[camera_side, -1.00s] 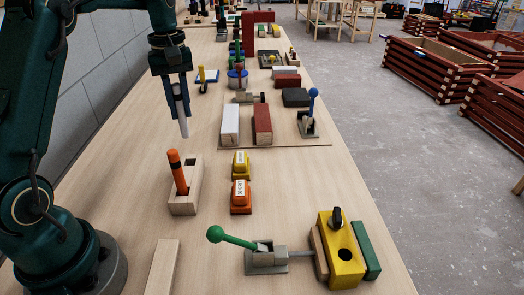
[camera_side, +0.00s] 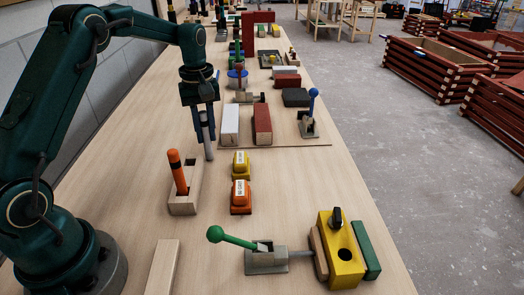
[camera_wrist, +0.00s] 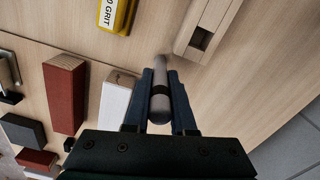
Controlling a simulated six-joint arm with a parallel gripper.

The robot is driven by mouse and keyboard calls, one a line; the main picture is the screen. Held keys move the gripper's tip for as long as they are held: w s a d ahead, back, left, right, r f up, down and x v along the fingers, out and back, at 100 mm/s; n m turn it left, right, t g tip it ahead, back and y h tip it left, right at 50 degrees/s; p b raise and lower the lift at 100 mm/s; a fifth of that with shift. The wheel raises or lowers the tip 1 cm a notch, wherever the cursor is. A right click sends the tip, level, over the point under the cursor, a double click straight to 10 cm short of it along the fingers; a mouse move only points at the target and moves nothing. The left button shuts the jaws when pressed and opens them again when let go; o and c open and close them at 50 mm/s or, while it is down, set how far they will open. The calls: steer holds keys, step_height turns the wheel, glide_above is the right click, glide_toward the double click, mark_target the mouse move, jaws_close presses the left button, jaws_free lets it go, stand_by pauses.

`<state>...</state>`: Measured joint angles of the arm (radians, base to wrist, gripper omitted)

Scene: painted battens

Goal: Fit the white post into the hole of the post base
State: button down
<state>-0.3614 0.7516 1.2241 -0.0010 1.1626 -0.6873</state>
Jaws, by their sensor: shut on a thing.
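My gripper (camera_side: 205,122) is shut on the white post (camera_side: 209,151), a pale grey-white cylinder hanging nearly upright above the table. In the wrist view the post (camera_wrist: 160,104) sits between the two fingers of my gripper (camera_wrist: 160,82). A yellow block (camera_side: 348,274) with a round dark hole in its top, which looks like the post base, lies at the front right of the side view. It is between a brown strip and a green bar, well away from the post. Its hole looks empty. The wrist view does not show this block.
A wooden holder (camera_side: 184,202) with an orange post (camera_side: 177,172) and an empty square hole is just in front of my gripper. Yellow and orange sanding blocks (camera_side: 241,194) stand right of it. A green-handled clamp (camera_side: 266,260) reaches toward the yellow block.

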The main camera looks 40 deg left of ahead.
steer(key=shift+f, duration=0.15)
steer(key=c, duration=0.8)
jaws_free()
steer(key=shift+o, duration=0.2)
